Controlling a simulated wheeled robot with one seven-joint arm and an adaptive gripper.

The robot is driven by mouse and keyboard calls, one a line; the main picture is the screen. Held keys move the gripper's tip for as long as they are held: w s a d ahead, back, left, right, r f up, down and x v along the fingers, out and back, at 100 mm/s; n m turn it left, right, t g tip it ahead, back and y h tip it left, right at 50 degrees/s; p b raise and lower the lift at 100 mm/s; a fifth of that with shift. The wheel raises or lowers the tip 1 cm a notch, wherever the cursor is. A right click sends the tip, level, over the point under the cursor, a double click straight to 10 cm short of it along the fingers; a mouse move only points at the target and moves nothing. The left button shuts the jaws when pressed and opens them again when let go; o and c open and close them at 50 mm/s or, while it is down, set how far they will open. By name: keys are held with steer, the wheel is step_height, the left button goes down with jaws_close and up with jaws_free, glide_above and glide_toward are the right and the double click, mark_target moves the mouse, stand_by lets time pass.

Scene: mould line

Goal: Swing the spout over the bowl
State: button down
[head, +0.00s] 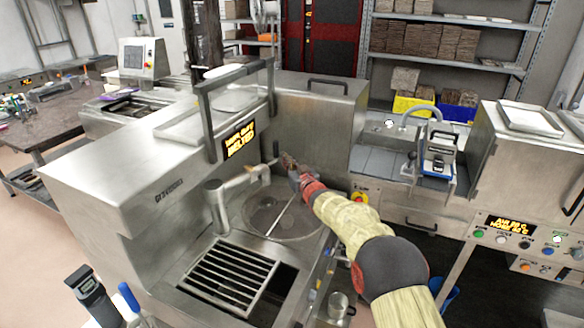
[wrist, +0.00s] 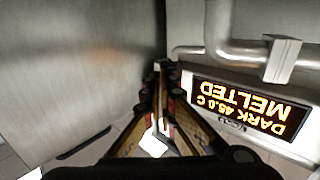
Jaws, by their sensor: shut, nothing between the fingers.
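The metal spout (head: 238,184) rises from a thick upright post on the melting machine and points right, its end near the far left rim of the bowl. I cannot tell whether its end is over the bowl. The round bowl (head: 262,228) is set in the machine top, with a thin rod across it. My gripper (head: 289,163) is beyond the bowl, right of the spout's end and apart from it. In the wrist view my gripper (wrist: 160,72) is shut and empty. A bent metal pipe (wrist: 228,50) is to its right; I cannot tell if it is the spout.
A display (wrist: 240,108) reads "DARK 45.0 C MELTED" upside down; it is also on the machine front (head: 240,140). A slatted grate (head: 228,276) lies before the bowl. A steel housing (head: 320,110) stands behind my gripper, and an upright frame (head: 203,110) rises at left.

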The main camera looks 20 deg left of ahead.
steer(key=shift+x, duration=1.25)
steer(key=shift+s+a, duration=0.15)
steer(key=shift+a, duration=0.05)
